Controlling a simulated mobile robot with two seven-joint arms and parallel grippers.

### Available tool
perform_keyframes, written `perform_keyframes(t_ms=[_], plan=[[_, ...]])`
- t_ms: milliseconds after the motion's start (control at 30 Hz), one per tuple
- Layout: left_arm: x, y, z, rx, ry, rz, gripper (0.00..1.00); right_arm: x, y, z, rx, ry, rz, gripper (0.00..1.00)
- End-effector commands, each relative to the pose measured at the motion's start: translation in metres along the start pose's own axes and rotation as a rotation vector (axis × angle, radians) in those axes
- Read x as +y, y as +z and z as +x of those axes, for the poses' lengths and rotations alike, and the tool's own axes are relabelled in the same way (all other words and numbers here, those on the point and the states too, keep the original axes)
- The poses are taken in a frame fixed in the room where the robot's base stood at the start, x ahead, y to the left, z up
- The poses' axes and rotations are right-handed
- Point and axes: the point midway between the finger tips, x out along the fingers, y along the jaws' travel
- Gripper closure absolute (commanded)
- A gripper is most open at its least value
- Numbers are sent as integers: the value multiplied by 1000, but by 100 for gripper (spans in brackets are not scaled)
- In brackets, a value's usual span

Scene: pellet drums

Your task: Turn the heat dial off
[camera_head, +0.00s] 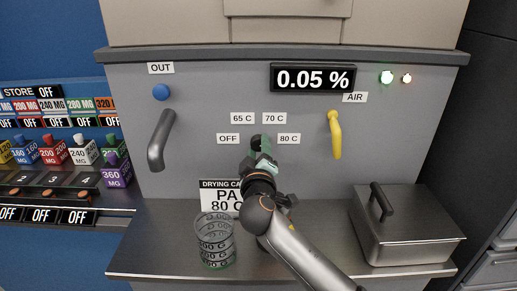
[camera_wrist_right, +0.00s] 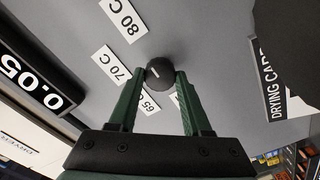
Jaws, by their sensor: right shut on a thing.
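The heat dial (camera_head: 256,141) is a small black knob on the grey panel, among labels OFF (camera_head: 228,139), 65 C (camera_head: 242,118), 70 C (camera_head: 275,118) and 80 C (camera_head: 289,139). My right gripper (camera_head: 263,158) reaches up to it from below and hides part of it. In the right wrist view, the green fingers are shut on the sides of the dial (camera_wrist_right: 158,72). A short white mark shows on the dial's face; I cannot tell surely which label it points to. The OFF label is mostly hidden behind a finger there. My left gripper is out of view.
A grey OUT handle (camera_head: 161,140) is left of the dial, and a yellow AIR handle (camera_head: 335,135) is right. A display (camera_head: 312,78) reads 0.05 %. A clear cup (camera_head: 214,240) and a lidded metal box (camera_head: 405,225) stand on the shelf beside my right arm.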

Motion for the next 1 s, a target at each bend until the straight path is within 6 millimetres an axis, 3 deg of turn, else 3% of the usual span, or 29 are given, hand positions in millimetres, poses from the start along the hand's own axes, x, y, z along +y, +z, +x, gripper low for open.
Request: perform_keyframes(t_ms=[167,567,1000], plan=[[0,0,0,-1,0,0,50,0,0,0,0,0,0,100],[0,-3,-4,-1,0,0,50,1,0,0,-1,-1,-60,100],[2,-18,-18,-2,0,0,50,2,0,0,-2,0,-406,100]])
